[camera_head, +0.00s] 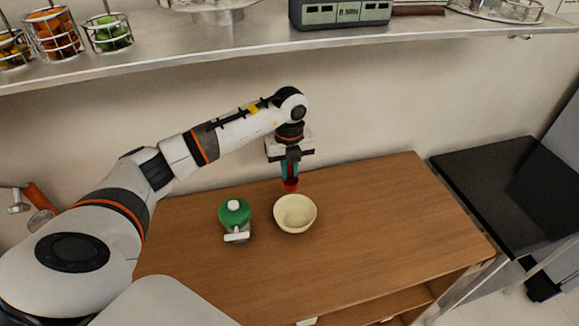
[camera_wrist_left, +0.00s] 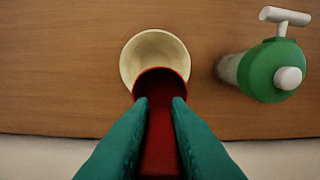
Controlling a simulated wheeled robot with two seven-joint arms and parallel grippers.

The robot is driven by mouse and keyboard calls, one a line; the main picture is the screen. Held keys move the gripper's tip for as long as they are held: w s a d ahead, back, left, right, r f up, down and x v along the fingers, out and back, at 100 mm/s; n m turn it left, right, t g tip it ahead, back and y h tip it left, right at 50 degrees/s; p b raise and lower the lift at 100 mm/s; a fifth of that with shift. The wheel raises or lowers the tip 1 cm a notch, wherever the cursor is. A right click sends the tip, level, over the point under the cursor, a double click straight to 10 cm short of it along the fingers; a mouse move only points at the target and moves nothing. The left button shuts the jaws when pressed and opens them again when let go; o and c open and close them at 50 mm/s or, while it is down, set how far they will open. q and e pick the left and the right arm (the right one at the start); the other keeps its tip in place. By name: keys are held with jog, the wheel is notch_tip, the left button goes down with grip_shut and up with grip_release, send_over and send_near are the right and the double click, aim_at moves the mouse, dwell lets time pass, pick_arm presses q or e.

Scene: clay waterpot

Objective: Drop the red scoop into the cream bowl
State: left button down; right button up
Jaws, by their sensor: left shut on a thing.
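The red scoop (camera_head: 290,186) is held in my left gripper (camera_head: 290,172), above the table and at the back edge of the cream bowl (camera_head: 295,226) in the head view. In the left wrist view the red scoop (camera_wrist_left: 160,90) lies between the two teal fingers of the left gripper (camera_wrist_left: 160,112), which are shut on its handle. The scoop's cup overlaps the near part of the cream bowl (camera_wrist_left: 141,50) there. The bowl stands upright on the table and the part of its inside that shows looks empty. My right gripper is not in view.
A green-topped container with a white handle (camera_head: 235,212) stands on the wooden table (camera_head: 370,215), left of the bowl; it also shows in the wrist view (camera_wrist_left: 270,70). The table right of the bowl is clear. A shelf (camera_head: 210,50) with baskets runs above, behind the arm.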

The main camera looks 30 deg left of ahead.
aim_at(290, 177)
pick_arm(q)
notch_tip(290, 177, down, 4)
jog(key=shift+r+b, duration=0.15)
jog(key=shift+b, duration=0.9)
jog(key=shift+f+b, duration=0.45)
jog(key=shift+f, duration=0.25)
jog(key=c, duration=1.3)
grip_release()
notch_tip(290, 177, up, 12)
jog(key=b, duration=0.2)
jog(key=shift+b, duration=0.3)
